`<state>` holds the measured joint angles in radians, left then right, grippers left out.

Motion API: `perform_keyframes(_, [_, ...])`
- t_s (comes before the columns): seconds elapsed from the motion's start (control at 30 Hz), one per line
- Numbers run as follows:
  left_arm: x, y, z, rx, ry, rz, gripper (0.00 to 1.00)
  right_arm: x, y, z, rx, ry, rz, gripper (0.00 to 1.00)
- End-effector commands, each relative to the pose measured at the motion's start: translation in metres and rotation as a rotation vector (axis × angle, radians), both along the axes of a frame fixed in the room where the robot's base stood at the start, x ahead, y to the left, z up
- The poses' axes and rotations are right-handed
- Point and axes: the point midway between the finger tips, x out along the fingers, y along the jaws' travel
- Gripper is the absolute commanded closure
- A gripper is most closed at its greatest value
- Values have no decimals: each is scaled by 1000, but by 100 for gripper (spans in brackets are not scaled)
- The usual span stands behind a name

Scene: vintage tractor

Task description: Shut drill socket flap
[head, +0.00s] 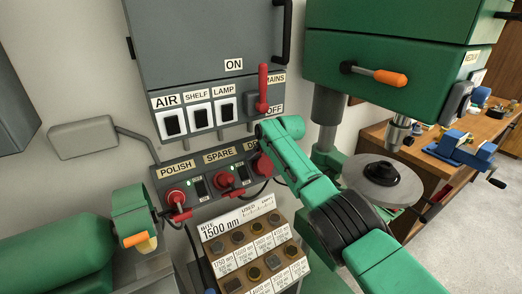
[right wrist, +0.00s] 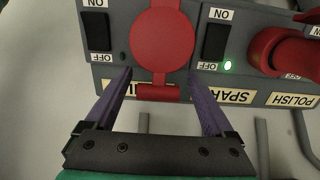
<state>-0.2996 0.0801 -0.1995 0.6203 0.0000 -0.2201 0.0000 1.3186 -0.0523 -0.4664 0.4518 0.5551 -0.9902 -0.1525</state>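The drill socket's flap is a red round disc (right wrist: 162,38) with a red hinge bar (right wrist: 158,92) in the right wrist view, which shows the panel upside down. The disc lies over the socket opening; I cannot tell whether it sits fully flush. In the head view the flap (head: 262,164) is partly hidden by my right arm, as is its label. My right gripper (right wrist: 160,76) is open and empty, its two purple fingers apart, one on each side of the hinge end of the flap. Its fingers are hidden in the head view. My left gripper is not in view.
Red plugs sit in the spare (head: 225,181) and polish (head: 177,197) sockets, with cables. A red mains lever (head: 263,88) stands above. A bit box (head: 252,250) is below. A green drill press (head: 385,45) is right, a green machine (head: 60,240) left.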

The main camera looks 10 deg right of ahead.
Motion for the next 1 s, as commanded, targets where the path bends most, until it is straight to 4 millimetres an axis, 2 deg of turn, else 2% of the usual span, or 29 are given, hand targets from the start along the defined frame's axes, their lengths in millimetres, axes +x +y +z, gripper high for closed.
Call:
perform_keyframes(0.3, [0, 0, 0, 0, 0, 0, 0, 1, 0, 4, -1, -10, 2, 0])
perform_keyframes(0.57, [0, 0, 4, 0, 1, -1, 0, -7, 1, 15, 1, -10, 13, 0])
perform_keyframes(0.73, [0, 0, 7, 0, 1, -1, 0, -16, -7, 26, 0, -13, 0, 0])
perform_keyframes(0.87, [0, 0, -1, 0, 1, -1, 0, -27, -12, 37, -1, -14, 1, 0])
perform_keyframes(1.0, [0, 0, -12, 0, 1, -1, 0, -46, -20, 56, 0, -14, 0, 0])
